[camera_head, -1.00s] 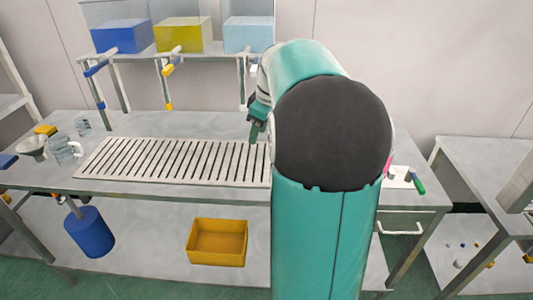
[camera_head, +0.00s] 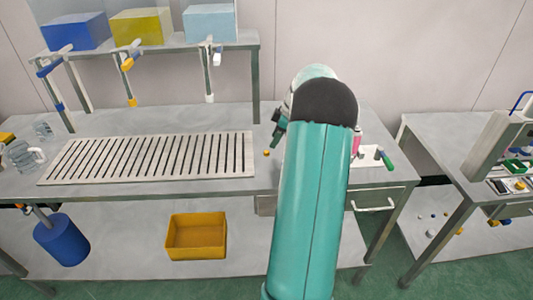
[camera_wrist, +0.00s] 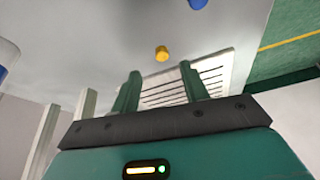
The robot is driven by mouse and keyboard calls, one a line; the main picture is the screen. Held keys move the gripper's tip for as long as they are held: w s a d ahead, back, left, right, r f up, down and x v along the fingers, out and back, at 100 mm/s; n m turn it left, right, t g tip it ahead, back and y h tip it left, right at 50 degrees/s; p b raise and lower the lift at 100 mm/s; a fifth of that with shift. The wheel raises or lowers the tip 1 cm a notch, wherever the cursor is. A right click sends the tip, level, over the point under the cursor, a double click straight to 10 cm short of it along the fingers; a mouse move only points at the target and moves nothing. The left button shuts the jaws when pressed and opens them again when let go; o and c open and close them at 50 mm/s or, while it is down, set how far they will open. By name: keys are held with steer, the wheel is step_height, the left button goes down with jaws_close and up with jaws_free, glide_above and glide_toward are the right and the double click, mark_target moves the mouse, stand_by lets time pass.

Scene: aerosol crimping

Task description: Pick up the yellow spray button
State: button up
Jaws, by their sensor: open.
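The yellow spray button (camera_head: 266,153) is a small yellow piece on the grey table, just right of the slotted rack. It also shows in the wrist view (camera_wrist: 162,53), beyond the fingertips and between their lines. My gripper (camera_wrist: 159,82) is open and empty, its two green fingers apart. In the head view my gripper (camera_head: 278,130) hangs above the table close to the button and a little to its right. Part of it is hidden behind my arm.
The slotted rack (camera_head: 145,158) lies on the table to the left. Coloured boxes (camera_head: 142,27) stand on a shelf behind, with dispensers under it. A blue piece (camera_wrist: 197,4) shows at the wrist view's top. A green-handled tool (camera_head: 386,160) lies right of my arm.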

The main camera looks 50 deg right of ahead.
mark_target(268, 151)
steer(key=x, duration=0.5)
steer(key=shift+w+a+f, duration=0.1)
steer(key=shift+a+f, duration=0.1)
steer(key=shift+f, duration=0.2)
steer(key=shift+c, duration=0.5)
jaws_close()
